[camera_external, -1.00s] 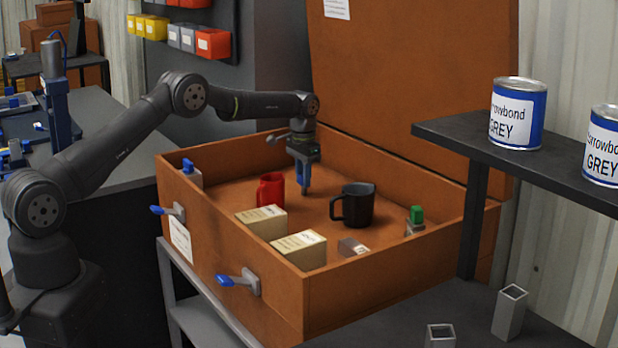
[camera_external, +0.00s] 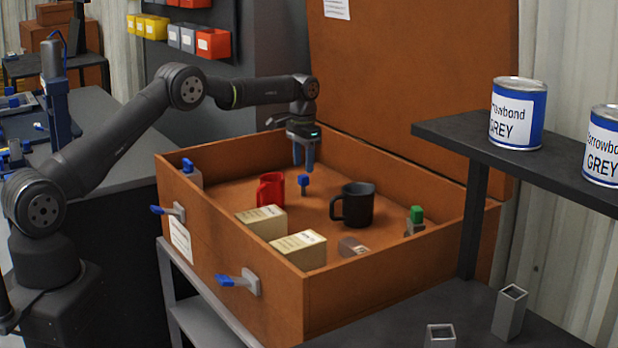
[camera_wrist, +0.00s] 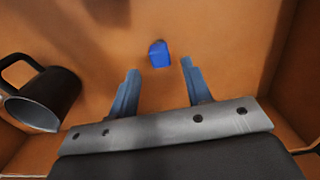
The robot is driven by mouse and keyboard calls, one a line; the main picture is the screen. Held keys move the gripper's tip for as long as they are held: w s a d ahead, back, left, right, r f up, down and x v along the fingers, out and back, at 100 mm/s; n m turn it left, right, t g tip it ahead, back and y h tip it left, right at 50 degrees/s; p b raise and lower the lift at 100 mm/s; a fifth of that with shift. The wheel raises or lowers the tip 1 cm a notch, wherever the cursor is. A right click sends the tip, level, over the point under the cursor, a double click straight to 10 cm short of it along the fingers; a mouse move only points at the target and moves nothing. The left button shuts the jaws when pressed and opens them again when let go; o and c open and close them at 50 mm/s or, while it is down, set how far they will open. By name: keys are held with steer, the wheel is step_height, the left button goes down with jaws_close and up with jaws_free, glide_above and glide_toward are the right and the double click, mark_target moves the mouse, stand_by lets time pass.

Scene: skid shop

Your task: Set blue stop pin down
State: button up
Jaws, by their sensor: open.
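The blue stop pin (camera_external: 304,183) stands upright on the floor of the orange-brown case, between the red mug and the black mug. Its blue head (camera_wrist: 159,54) shows in the wrist view, ahead of and between the fingertips. My gripper (camera_external: 303,168) is open and empty just above the pin. In the wrist view its two blue fingers (camera_wrist: 159,72) are spread apart, with no contact on the pin visible.
The case (camera_external: 235,256) holds a red mug (camera_external: 270,190), a black mug (camera_external: 358,205), two cartons (camera_external: 298,251), a small grey block (camera_external: 352,247) and a green-topped piece (camera_external: 416,215). Its raised lid (camera_external: 420,90) stands behind. A shelf (camera_external: 450,140) with cans is at right.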

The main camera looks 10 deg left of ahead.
mark_target(303, 175)
step_height(303, 175, up, 7)
steer(key=shift+r, duration=0.15)
stand_by(0.4)
steer(key=shift+f, duration=4.2)
